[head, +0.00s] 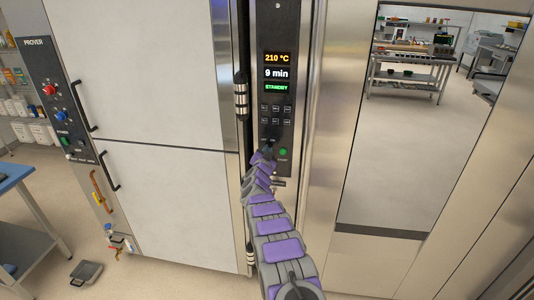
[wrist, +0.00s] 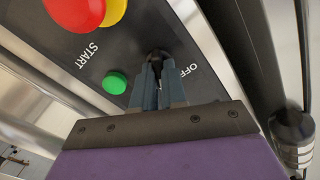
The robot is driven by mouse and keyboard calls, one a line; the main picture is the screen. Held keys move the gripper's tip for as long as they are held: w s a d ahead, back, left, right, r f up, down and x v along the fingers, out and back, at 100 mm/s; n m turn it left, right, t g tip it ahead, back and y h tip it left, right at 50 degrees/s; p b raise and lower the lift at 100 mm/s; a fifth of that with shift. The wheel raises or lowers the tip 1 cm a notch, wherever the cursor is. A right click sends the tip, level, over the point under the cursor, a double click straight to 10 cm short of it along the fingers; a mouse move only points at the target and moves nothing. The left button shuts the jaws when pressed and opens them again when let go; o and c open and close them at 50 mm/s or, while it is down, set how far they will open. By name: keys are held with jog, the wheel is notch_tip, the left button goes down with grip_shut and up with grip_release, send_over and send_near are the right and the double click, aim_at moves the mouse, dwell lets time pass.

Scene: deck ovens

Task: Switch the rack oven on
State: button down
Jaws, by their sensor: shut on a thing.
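The rack oven's dark control panel (head: 276,30) stands upright in the middle of the head view. Its display (head: 276,72) reads 210 °C, 9 min and STANDBY in green. My gripper (head: 268,147) is at the lower part of this panel. In the wrist view my gripper (wrist: 158,75) is shut on a small black knob (wrist: 157,54), mostly hidden between the fingers. The word OFF is printed beside the knob; the knob's pointing direction cannot be told. A green button (wrist: 115,83) marked START sits next to the fingers, apart from them, also in the head view (head: 283,152).
A red stop button on a yellow base (wrist: 112,10) is near the fingers. A vertical bar with dark fittings (head: 240,95) runs beside the panel. A white proofer (head: 150,60) stands left, a steel door with a large window (head: 400,150) right.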

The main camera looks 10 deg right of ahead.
jog(key=shift+a+f, duration=0.1)
jog(key=shift+f, duration=0.3)
jog(key=c, duration=1.2)
grip_release()
jog(key=shift+a+r, duration=0.1)
jog(key=shift+r, duration=0.2)
jog(key=shift+s+r, duration=0.1)
jog(key=shift+s, duration=0.1)
jog(key=shift+v, duration=8.5)
jog(key=shift+a, duration=0.1)
